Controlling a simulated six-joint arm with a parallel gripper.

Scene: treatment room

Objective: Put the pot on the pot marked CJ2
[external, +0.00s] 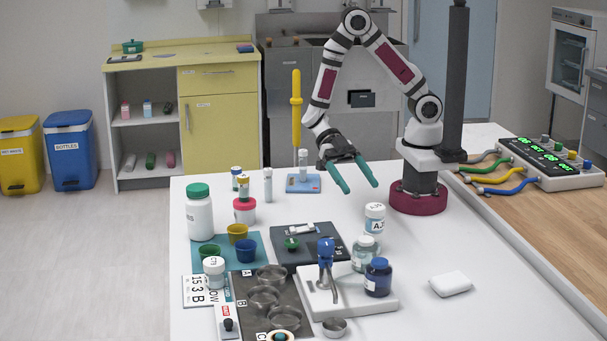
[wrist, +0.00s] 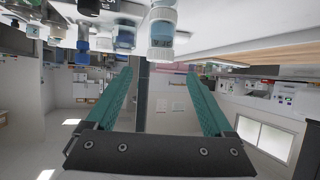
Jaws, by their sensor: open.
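My gripper (external: 357,182) is open and empty, in the air left of my base; its teal fingers also show in the wrist view (wrist: 160,76). A labelled pot, apparently the same one, shows upside down in the wrist view (wrist: 161,36). Another white-lidded pot (external: 213,271) at front left has a label starting with "C"; the rest is unclear. A red pot with a white label (external: 244,210) stands at the back left. I cannot read CJ2 with certainty on any pot.
A white bottle (external: 199,214), coloured cups and metal dishes (external: 263,298) crowd the left. A white block (external: 451,284) lies at right, with clear table around it.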

